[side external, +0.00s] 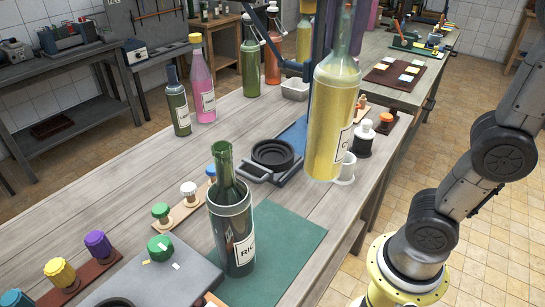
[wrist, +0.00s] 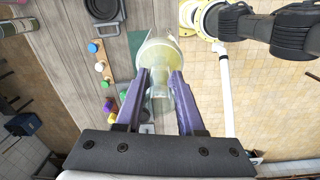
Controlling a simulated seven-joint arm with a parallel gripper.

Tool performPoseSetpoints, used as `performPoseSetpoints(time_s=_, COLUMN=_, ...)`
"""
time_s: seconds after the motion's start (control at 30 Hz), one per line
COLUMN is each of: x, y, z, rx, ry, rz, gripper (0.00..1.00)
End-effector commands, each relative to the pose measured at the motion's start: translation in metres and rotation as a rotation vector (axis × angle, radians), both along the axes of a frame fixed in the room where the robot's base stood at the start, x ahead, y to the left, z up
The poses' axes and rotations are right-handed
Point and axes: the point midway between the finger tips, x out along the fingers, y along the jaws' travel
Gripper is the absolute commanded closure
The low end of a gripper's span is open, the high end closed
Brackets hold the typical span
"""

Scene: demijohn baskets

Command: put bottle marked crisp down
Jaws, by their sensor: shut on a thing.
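The yellow bottle (side external: 332,115), with a label partly turned away on which a "C" shows, hangs upright in my gripper (side external: 335,22). The wrist view shows the yellow bottle (wrist: 158,52) from above, its neck between the two purple fingers of my gripper (wrist: 160,80). The fingers are shut on the neck. The bottle's base appears held above the bench, beside a white cup (side external: 347,168); the exact gap cannot be told. The rest of the label is hidden.
A dark green bottle (side external: 240,252) marked "RI" stands on a green mat (side external: 287,240). A black ring holder (side external: 272,153) lies left of the held bottle. A black jar (side external: 364,143) stands right of it. Several bottles stand at the back. Bare bench lies at left.

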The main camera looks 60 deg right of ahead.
Motion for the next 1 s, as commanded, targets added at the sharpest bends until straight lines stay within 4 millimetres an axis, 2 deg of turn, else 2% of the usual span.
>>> performPoseSetpoints(time_s=0.2, x=0.037, y=-0.031, z=0.012, rx=-0.004, ry=-0.005, rz=-0.048, gripper=1.00)
performPoseSetpoints(time_s=0.4, x=0.061, y=-0.061, z=0.013, rx=-0.004, ry=0.002, rz=-0.128, gripper=1.00)
performPoseSetpoints(time_s=0.63, x=0.070, y=-0.081, z=0.006, rx=-0.003, ry=0.023, rz=-0.193, gripper=1.00)
performPoseSetpoints(time_s=0.87, x=0.071, y=-0.085, z=0.005, rx=-0.001, ry=0.028, rz=-0.208, gripper=1.00)
performPoseSetpoints(time_s=1.0, x=0.079, y=-0.087, z=0.001, rx=-0.001, ry=0.029, rz=-0.207, gripper=1.00)
